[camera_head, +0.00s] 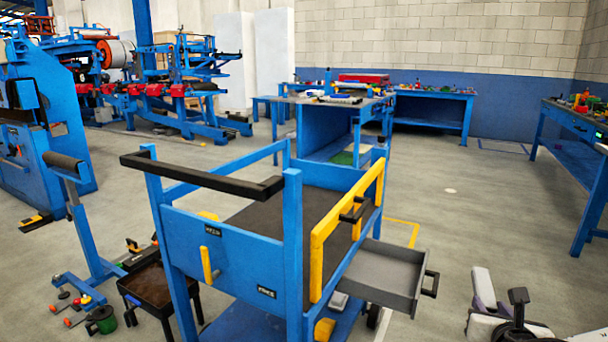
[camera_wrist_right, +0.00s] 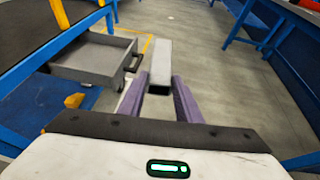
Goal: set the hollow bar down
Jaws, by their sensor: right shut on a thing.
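The hollow bar (camera_wrist_right: 160,64) is a light grey, square-section bar with a dark open near end, shown in the right wrist view. My right gripper (camera_wrist_right: 161,88) is shut on it, with a purple finger on each side, and the bar points away from the wrist. In the head view my right gripper (camera_head: 490,308) is at the bottom right, over the floor and right of the blue cart. How it grips the bar is hard to make out there. My left gripper is not in view.
The blue cart (camera_head: 240,262) has a grey drawer (camera_head: 384,282) pulled out on its right side, left of my right gripper. A blue workbench (camera_head: 560,118) stands at the far right. A low brown stand (camera_head: 150,288) is left of the cart. Open floor lies ahead.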

